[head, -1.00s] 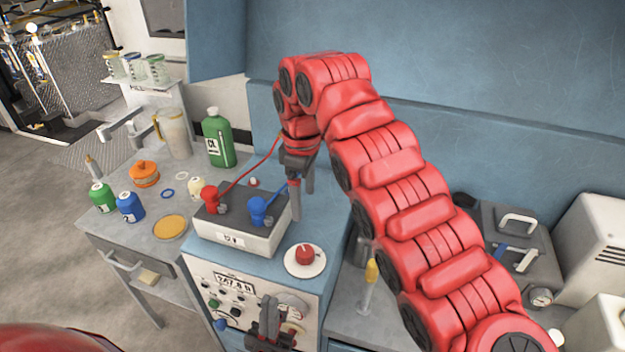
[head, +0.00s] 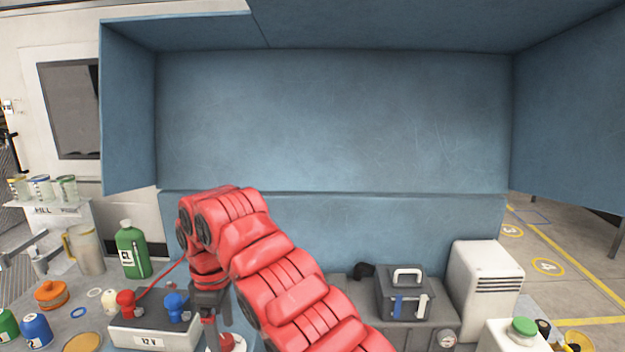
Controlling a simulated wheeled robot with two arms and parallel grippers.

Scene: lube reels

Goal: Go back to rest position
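My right arm (head: 280,285) is red and comes in from the bottom right, bent over the bench. Its gripper (head: 217,318) points down just right of the 12 V battery box (head: 150,338). Its two fingers stand apart with nothing seen between them. The box carries a red clamp (head: 127,303) with a red cable and a blue clamp (head: 174,304). A red knob on a white disc (head: 232,343) sits right behind the fingers, partly hidden. My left gripper is out of view.
Bottles and jars, including a green bottle (head: 132,252), crowd the bench at left. A grey case (head: 402,294) and a white vented unit (head: 485,280) stand at right. A blue back panel (head: 335,120) with side walls rises behind the bench.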

